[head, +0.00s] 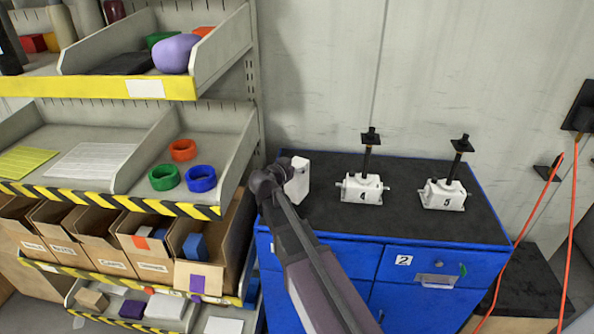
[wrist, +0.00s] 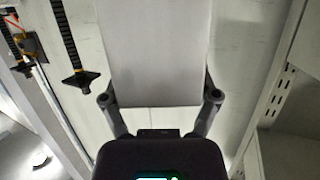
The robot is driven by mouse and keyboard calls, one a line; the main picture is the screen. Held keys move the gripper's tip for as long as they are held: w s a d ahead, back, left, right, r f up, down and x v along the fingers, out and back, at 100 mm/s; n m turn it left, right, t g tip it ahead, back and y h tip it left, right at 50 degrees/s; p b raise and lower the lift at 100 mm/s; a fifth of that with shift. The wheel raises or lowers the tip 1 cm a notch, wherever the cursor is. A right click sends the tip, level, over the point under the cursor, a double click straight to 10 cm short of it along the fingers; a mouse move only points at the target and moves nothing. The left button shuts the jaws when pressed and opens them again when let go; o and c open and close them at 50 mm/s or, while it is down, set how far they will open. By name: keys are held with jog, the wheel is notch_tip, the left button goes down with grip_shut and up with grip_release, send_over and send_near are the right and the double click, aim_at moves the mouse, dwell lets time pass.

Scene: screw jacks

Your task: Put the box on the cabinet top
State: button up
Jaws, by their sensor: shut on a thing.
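The white box (head: 298,181) is at the left part of the cabinet's black top (head: 335,221), partly hidden behind my arm. I cannot tell whether it touches the top or hangs just above it. My gripper (head: 284,177) is at the box's left side, its fingers hardly showing in the head view. In the wrist view, my gripper (wrist: 160,98) is shut on the box (wrist: 154,50), one finger on each side, and the box fills the upper middle.
White screw jacks numbered 4 (head: 362,188) and 5 (head: 442,194) stand on the cabinet top to the right of the box. The shelf rack (head: 251,75) with bins is close on the left. Free black surface lies in front of the jacks. An orange cable (head: 530,222) hangs at the right.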

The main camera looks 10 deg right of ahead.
aim_at(295, 159)
jog(key=shift+w+f, duration=0.1)
jog(key=shift+w, duration=1.05)
jog(key=shift+w+d, duration=0.1)
jog(key=shift+w, duration=0.35)
jog(key=shift+w+f+b, duration=0.25)
jog(key=shift+b, duration=0.05)
jog(key=shift+s+f+b, duration=0.1)
jog(key=shift+f+b, duration=1.45)
jog(key=shift+b, duration=0.05)
jog(key=shift+f, duration=0.1)
jog(key=o, duration=1.2)
jog(key=shift+c, duration=0.2)
